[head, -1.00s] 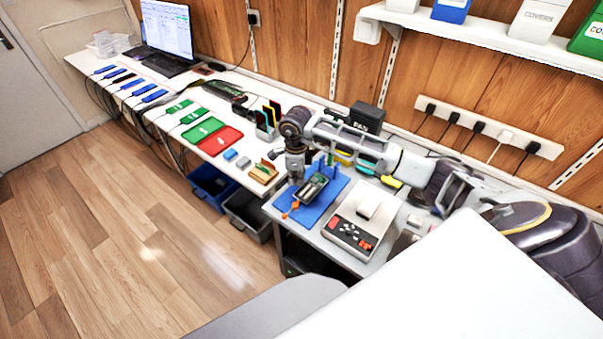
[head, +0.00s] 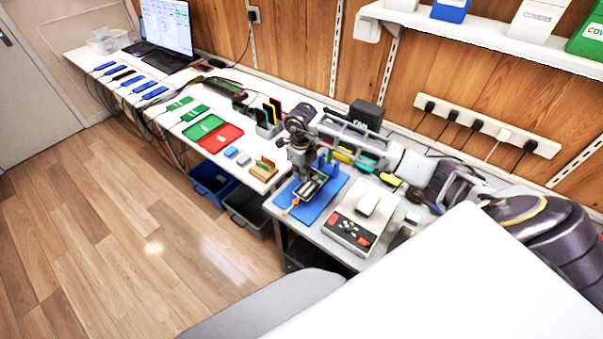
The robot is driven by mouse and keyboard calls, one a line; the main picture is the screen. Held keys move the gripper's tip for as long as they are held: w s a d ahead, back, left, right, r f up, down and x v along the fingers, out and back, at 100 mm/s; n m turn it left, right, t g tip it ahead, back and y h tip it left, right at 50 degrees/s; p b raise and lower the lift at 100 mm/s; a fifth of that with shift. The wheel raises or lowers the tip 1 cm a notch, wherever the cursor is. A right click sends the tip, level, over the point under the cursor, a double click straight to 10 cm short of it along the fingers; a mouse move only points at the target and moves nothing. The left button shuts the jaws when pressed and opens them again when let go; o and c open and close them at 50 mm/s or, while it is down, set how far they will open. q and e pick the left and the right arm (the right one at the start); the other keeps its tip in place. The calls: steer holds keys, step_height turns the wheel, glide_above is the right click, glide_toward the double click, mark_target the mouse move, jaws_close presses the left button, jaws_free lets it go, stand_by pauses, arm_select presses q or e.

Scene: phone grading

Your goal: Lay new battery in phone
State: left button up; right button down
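The phone (head: 309,189) lies open on a blue mat (head: 331,194) on the bench's near right part. My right gripper (head: 306,178) points down over the phone and covers its far part. The fingertips are too small and dark to tell whether they are open or shut, or whether they touch the phone. I cannot make out a battery in or under the gripper. My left gripper is not in view.
A white device with red buttons (head: 352,226) stands right of the mat. An orange-tipped tool (head: 290,207) lies at the mat's left edge. A wooden holder (head: 263,169) and red tray (head: 221,139) are farther left. A tool rack (head: 352,140) stands behind.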

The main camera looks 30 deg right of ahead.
steer(key=shift+f, duration=0.15)
steer(key=shift+f+b, duration=1.75)
steer(key=shift+f, duration=1)
steer(key=shift+f+b, duration=0.35)
steer(key=shift+f, duration=0.3)
steer(key=shift+f+b, duration=0.25)
steer(key=shift+b, duration=0.05)
arm_select(q)
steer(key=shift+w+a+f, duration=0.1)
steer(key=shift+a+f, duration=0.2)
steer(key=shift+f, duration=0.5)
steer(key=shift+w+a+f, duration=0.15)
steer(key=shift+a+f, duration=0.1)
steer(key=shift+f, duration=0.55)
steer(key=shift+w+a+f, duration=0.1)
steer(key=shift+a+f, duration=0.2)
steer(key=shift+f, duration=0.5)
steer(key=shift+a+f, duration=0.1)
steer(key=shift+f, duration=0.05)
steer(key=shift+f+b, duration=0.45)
steer(key=shift+b, duration=0.15)
arm_select(e)
steer(key=shift+f, duration=0.4)
steer(key=c, duration=2.2)
jaws_free()
